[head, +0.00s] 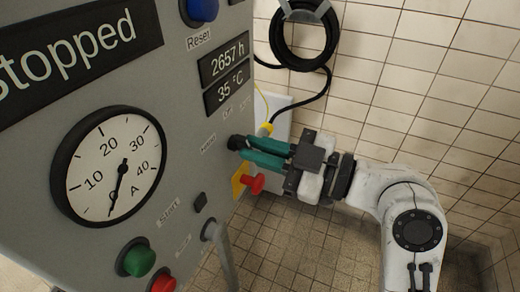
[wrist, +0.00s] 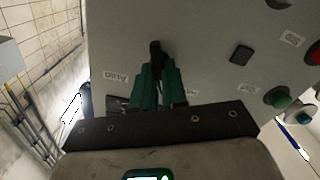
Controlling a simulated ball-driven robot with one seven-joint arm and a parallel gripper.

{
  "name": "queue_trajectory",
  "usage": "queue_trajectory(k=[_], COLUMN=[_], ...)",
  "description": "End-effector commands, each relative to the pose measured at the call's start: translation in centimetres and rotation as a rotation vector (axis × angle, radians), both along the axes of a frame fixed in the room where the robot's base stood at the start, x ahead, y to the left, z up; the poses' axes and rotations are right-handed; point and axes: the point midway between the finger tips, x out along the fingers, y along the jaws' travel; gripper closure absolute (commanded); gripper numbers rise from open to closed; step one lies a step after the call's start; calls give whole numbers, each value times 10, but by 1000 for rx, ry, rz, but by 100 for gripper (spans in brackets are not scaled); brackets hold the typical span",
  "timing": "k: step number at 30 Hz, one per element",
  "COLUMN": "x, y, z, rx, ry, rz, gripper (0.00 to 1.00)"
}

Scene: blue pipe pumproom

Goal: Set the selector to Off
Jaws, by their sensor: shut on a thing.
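The selector (head: 236,142) is a small black knob on the right side of the grey panel face. My gripper (head: 247,149) has teal fingers and comes in from the right. Its fingertips are closed around the knob. In the wrist view the black selector (wrist: 155,50) shows between and just beyond the tips of my gripper (wrist: 157,70). A label reading Auto (wrist: 116,77) lies left of the fingers there. The other selector labels are too faint or partly hidden to read surely. The fingers cover much of the knob, and I cannot tell which position it points to.
A red button on a yellow plate (head: 256,183) sits just below my fingers. The green Start button (head: 138,259), a red button (head: 163,283) and a lever (head: 218,245) are lower. A dial gauge (head: 110,167) is left. A black hose (head: 304,35) hangs on the tiled wall.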

Motion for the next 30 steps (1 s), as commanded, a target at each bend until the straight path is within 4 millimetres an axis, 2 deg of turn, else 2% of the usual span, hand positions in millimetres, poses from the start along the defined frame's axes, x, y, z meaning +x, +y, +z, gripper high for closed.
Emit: queue_trajectory(k=[15, 30], x=[0, 0], y=[0, 0], z=[0, -1], rx=[123, 151], ry=[343, 423], rz=[1, 0], gripper=[100, 100])
